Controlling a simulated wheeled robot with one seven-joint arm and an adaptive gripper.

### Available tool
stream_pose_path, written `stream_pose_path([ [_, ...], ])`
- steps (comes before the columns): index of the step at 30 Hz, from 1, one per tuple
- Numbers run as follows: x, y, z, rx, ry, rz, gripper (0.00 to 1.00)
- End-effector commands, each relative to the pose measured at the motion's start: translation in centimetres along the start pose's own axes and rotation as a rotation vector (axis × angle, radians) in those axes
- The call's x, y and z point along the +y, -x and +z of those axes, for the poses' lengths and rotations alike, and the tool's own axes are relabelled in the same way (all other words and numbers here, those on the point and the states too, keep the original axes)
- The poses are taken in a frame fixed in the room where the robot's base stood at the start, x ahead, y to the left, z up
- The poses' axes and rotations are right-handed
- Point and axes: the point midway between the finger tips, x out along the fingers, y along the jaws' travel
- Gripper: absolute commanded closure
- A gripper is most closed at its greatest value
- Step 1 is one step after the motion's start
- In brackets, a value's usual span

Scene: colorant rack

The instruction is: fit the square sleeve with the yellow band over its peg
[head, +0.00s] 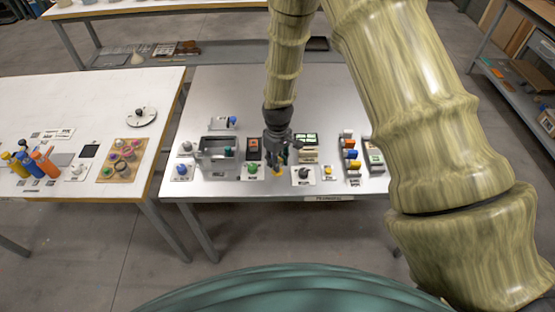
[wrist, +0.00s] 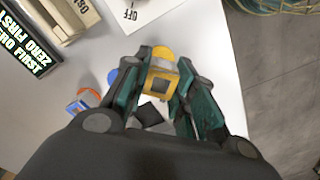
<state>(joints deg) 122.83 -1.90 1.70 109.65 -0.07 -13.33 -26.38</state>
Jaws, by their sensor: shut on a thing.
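My gripper (wrist: 168,83) is shut on the sleeve with the yellow band (wrist: 161,88). In the wrist view the sleeve sits between the two green fingers, with yellow around a grey body and a dark square opening facing the camera. In the head view my gripper (head: 277,156) is over the front middle of the grey table, with a bit of yellow (head: 277,171) below it. A wooden board (head: 108,177) with several coloured round pieces lies on the white table at left. I cannot tell which thing is the sleeve's peg.
Several knobs on white plates, a grey open box (head: 217,165), an orange-buttoned box (head: 254,148) and a green-lit display (head: 306,139) stand near my gripper on the grey table. Coloured bottles (head: 45,164) stand at far left.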

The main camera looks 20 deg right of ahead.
Motion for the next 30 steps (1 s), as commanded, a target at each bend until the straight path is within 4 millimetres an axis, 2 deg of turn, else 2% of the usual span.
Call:
stream_pose_path([
  [30, 0.0, -2.0, 0.0, 0.0, 0.0, 0.0, 0.87],
])
